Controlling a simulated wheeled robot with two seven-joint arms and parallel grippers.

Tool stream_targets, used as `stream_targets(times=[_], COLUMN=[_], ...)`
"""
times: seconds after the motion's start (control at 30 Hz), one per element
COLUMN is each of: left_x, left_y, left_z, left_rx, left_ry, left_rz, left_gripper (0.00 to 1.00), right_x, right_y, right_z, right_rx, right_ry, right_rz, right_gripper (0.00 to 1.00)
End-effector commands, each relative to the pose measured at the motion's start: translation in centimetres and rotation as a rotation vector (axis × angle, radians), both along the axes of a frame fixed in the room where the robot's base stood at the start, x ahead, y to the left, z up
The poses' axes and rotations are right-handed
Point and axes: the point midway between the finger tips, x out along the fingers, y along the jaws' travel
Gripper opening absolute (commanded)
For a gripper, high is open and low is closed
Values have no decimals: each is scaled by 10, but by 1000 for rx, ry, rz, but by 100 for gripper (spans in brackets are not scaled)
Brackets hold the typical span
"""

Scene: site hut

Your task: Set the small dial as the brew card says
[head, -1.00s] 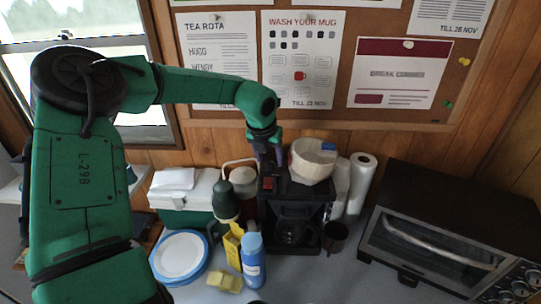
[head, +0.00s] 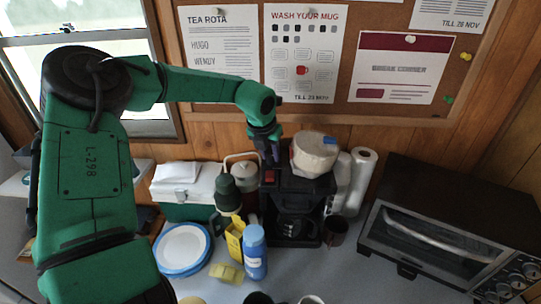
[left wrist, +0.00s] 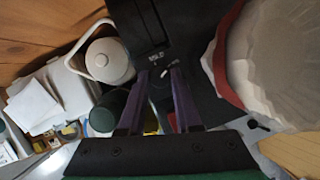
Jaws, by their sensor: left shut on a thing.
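The black coffee machine (head: 296,198) stands against the wooden wall. My left gripper (head: 271,163) points down at the back left of its top. In the left wrist view, the two purple fingers (left wrist: 158,90) are around the small dial (left wrist: 163,88), shut on it. A white mark shows on the dial, and small white lettering lies beside it; I cannot read the setting surely. In the head view the dial is hidden by the gripper. I cannot make out a brew card among the papers. My right gripper is out of view.
A white filter stack (head: 314,153) with a red band sits on the machine, close right of my gripper. A lidded pot (head: 245,174), green flask (head: 228,195) and blue bottle (head: 254,252) stand left. A toaster oven (head: 450,225) stands right. Notices hang on the corkboard behind.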

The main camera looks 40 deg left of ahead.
Motion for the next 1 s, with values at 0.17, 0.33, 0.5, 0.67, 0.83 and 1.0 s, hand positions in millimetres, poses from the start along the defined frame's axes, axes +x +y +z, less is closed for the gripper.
stream_targets(times=[0.17,0.33,0.5,0.67,0.83,1.0], left_x=[1,1,1,1,1,2], left_y=[1,2,3,4,5,6], left_z=[-2,-2,-1,0,1,1], left_rx=[-2,-2,-1,-2,-1,1], left_ry=[-6,-6,-6,-6,-5,-4], left_rz=[-93,-229,-386,-537,-691,-824], left_gripper=[0,0,0,0,0,0], right_x=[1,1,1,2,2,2], right_y=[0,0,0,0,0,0], right_z=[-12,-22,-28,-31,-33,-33], right_rx=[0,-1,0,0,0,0], right_ry=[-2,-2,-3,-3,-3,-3], right_rz=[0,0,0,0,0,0], right_gripper=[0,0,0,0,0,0])
